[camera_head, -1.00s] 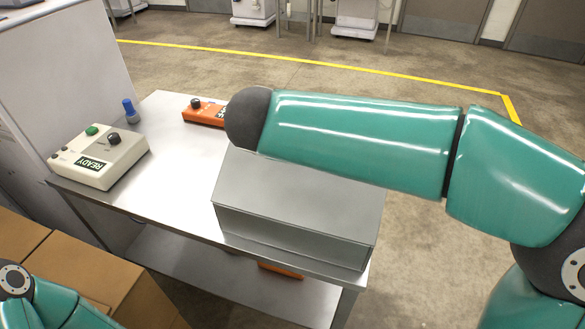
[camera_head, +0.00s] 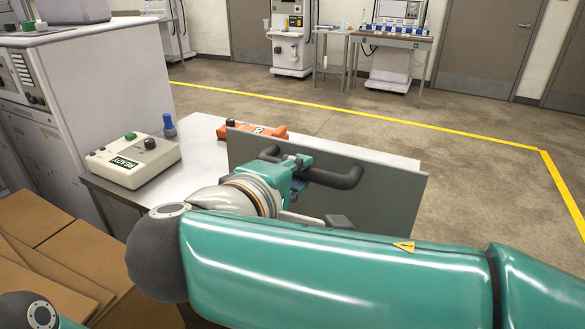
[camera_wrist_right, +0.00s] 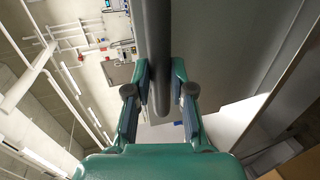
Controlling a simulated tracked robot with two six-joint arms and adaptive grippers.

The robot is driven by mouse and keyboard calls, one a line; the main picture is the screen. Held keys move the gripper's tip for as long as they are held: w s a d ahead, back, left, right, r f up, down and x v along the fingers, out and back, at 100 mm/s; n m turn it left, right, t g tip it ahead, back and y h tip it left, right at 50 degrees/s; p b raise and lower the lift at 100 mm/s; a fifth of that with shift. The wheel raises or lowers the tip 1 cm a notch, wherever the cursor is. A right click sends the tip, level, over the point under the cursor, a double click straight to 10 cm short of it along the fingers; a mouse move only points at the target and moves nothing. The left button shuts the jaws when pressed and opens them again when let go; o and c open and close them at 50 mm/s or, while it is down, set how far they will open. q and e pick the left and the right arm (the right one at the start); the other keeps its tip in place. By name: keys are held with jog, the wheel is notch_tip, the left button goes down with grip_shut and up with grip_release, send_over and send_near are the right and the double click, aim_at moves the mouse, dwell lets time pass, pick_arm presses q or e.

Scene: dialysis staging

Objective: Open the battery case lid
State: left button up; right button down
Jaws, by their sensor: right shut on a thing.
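The grey battery case lid (camera_head: 395,205) stands upright in the head view, its outer face with the dark handle (camera_head: 340,178) turned toward me. In the right wrist view, the handle bar (camera_wrist_right: 153,45) runs between the two fingers of the gripper (camera_wrist_right: 159,88), beside the grey lid face (camera_wrist_right: 215,50). The case body is hidden behind my right arm and the lid. My left gripper is out of view; only part of my left arm shows at the lower left.
The white table (camera_head: 205,150) carries a beige READY box (camera_head: 133,163), a blue-topped item (camera_head: 169,127) and an orange device (camera_head: 258,131) behind the lid. Cardboard boxes (camera_head: 45,215) stand at the left. Open floor lies to the right.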

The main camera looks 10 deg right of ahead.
jog(key=shift+s+a+f, duration=0.25)
jog(key=shift+s+f, duration=0.2)
jog(key=shift+f, duration=0.1)
jog(key=shift+s+a+f, duration=0.2)
jog(key=shift+s+f, duration=0.25)
jog(key=shift+f, duration=0.05)
jog(key=c, duration=1.4)
grip_release()
jog(key=o, duration=0.4)
jog(key=shift+w+d, duration=0.1)
jog(key=shift+w, duration=0.2)
notch_tip(320, 180, up, 10)
jog(key=shift+s+r, duration=0.1)
jog(key=shift+s, duration=0.05)
